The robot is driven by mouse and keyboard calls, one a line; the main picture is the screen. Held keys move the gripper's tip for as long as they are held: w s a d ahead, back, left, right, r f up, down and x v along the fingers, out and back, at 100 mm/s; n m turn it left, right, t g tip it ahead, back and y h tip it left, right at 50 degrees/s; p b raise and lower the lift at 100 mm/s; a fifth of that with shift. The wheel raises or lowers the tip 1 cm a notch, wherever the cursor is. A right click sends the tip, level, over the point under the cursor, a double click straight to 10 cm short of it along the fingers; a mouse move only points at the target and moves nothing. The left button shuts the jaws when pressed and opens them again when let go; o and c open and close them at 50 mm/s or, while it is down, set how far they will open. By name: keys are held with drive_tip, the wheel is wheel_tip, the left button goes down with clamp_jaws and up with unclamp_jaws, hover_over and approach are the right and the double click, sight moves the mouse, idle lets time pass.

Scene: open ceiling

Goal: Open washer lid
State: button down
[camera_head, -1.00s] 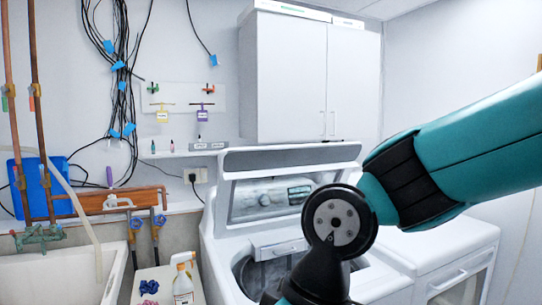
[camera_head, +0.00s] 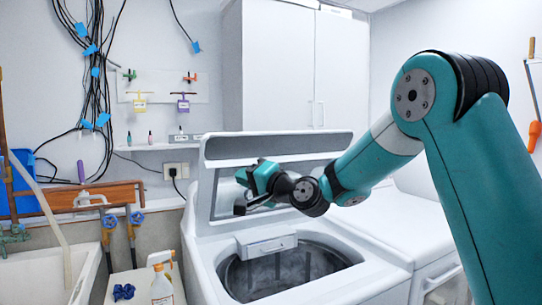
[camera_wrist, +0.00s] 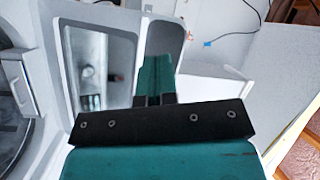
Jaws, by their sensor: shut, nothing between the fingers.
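The white top-load washer (camera_head: 205,262) stands at the centre of the head view. Its lid (camera_head: 275,148) stands raised behind the drum opening (camera_head: 290,268), which is uncovered. My gripper (camera_head: 242,190) is shut and empty, in front of the raised lid and above the opening. I cannot tell whether it touches the lid. In the wrist view my gripper (camera_wrist: 154,85) shows in front of the lid's framed window (camera_wrist: 92,65), with the round drum opening (camera_wrist: 12,100) at the left edge.
A white front-door machine (camera_head: 400,225) stands right of the washer. A sink (camera_head: 35,275) and a small stand with a spray bottle (camera_head: 161,285) are at left. White cabinets (camera_head: 275,70) hang above.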

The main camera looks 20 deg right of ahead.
drive_tip(key=w+d+m+t+h+b, duration=0.1)
drive_tip(key=w+d+m+t+h, duration=0.3)
drive_tip(key=d, duration=0.3)
drive_tip(key=w+d+m+t+h, duration=0.1)
drive_tip(key=d+m+t+h, duration=0.2)
drive_tip(key=d+m, duration=0.3)
drive_tip(key=p, duration=1.2)
approach(267, 139)
drive_tip(key=shift+h, duration=0.4)
drive_tip(key=x, duration=0.7)
drive_tip(key=shift+w+a+r, duration=0.15)
drive_tip(key=shift+r, duration=0.1)
